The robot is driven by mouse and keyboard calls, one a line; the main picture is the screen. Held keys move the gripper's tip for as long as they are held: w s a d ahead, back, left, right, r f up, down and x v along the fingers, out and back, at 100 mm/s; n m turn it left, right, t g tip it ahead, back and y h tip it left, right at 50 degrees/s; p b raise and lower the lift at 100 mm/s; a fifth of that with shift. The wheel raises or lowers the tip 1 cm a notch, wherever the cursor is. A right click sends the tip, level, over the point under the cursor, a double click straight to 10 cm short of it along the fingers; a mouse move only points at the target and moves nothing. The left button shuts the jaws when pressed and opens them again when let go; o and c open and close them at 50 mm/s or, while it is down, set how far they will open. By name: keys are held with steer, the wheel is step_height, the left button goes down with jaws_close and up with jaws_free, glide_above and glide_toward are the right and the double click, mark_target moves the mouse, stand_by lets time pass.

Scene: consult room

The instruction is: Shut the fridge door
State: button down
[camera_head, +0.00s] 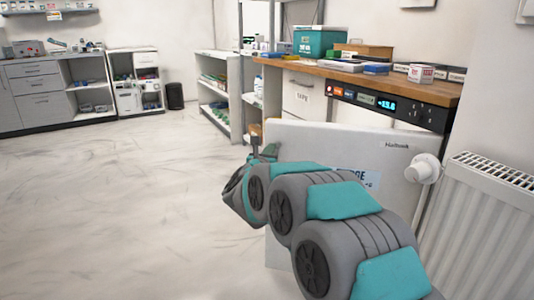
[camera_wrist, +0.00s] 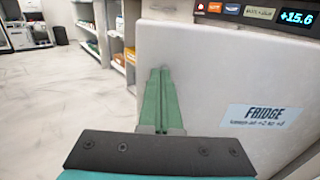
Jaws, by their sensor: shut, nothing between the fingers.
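The fridge door (camera_head: 343,143) is a white panel below the wooden counter at the right. It stands open at an angle, its left edge out from the counter front and its outer face towards me. In the wrist view the door (camera_wrist: 215,65) fills the right side and bears a "FRIDGE" label (camera_wrist: 263,117). My gripper (camera_head: 268,150) is at the door's left part; its green fingers (camera_wrist: 161,70) are shut and empty, pointing at the outer face. I cannot tell whether they touch it. My arm covers much of the door's lower part, and the fridge's inside is hidden.
A white radiator (camera_head: 490,215) with a round valve (camera_head: 425,168) stands close at the right of the door. The wooden counter (camera_head: 350,77) carries boxes above the display panel (camera_head: 390,105). Open shelves (camera_head: 215,95) stand behind. The floor (camera_head: 110,200) at the left is clear.

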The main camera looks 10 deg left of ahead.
mark_target(276, 139)
steer(key=shift+w+d+p, duration=0.2)
steer(key=shift+w+p, duration=0.05)
steer(key=shift+w, duration=1.1)
steer(key=shift+w+d+p, duration=0.15)
steer(key=shift+w+p, duration=0.1)
steer(key=shift+w, duration=1.1)
